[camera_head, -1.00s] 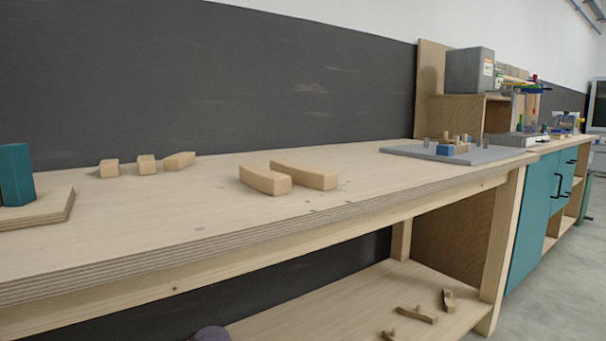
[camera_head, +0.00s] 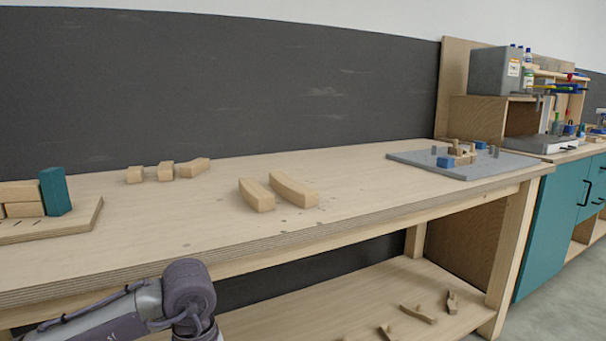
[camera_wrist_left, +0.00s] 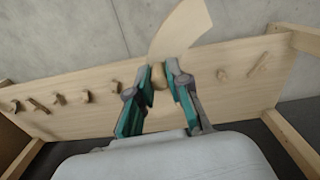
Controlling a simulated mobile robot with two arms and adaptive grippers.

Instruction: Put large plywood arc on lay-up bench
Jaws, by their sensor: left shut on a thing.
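In the left wrist view my left gripper (camera_wrist_left: 158,84) is shut on a large plywood arc (camera_wrist_left: 182,30), a pale curved piece that extends up past the fingertips. Its held end is partly hidden between the teal fingers. The lower shelf, with several small wooden pieces, shows behind it. In the head view only part of my left arm shows, at the bottom left in front of the bench; its gripper is out of that picture. The plywood bench (camera_head: 370,205) runs across the head view, with two curved wooden blocks (camera_head: 294,189) side by side on its top.
A board (camera_head: 60,229) with wooden blocks and a teal block (camera_head: 55,190) is at the left. Several small blocks (camera_head: 165,172) stand at the back. A grey plate (camera_head: 475,166) with small parts is at the right. The top's front middle is clear.

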